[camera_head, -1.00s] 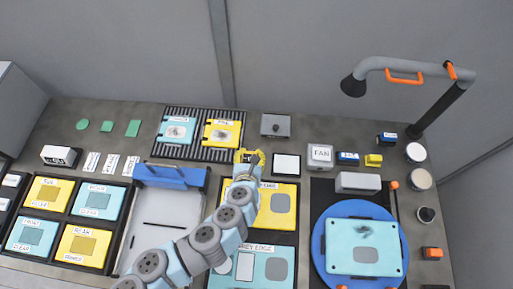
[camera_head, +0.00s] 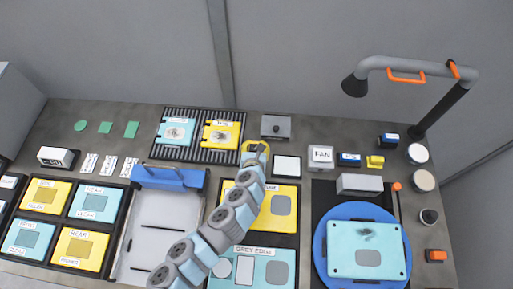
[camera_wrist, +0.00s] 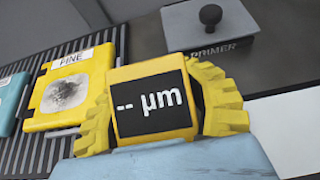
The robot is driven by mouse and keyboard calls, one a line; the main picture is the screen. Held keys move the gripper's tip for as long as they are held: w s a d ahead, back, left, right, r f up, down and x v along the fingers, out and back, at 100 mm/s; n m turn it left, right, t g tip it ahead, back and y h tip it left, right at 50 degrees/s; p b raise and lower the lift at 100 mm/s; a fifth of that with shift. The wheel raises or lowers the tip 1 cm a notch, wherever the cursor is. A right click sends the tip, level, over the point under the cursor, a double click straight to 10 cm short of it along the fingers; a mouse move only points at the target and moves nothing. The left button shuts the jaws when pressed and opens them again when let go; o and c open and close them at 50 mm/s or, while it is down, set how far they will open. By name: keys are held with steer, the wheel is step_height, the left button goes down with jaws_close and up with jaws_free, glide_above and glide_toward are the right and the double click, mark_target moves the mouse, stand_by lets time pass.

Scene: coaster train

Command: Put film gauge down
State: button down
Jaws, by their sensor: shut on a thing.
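The film gauge (camera_wrist: 155,100) is a yellow block with a black display reading "-- µm" in the wrist view. My gripper (camera_wrist: 160,108) is shut on it, with one toothed yellow finger on each side. In the head view my gripper (camera_head: 256,148) is over the back middle of the table, between the ribbed rack and the white square pad. The gauge is too small to make out clearly there. I cannot tell whether it touches the table.
The ribbed rack (camera_head: 186,152) with a blue and a yellow FINE plate is to the left. A white pad (camera_head: 287,166) and FAN box (camera_head: 321,157) are to the right. A blue turntable (camera_head: 322,270) holds a light-blue panel.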

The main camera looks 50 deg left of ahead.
steer(key=shift+w+f, duration=0.1)
steer(key=shift+f, duration=1.55)
steer(key=shift+f, duration=0.15)
steer(key=c, duration=0.6)
jaws_free()
steer(key=shift+c, duration=0.2)
steer(key=shift+r, duration=0.25)
steer(key=v, duration=1)
steer(key=shift+s+d+r, duration=0.1)
steer(key=shift+s+d, duration=0.1)
steer(key=shift+s, duration=0.15)
steer(key=shift+s+d+r, duration=0.25)
steer(key=shift+d, duration=0.15)
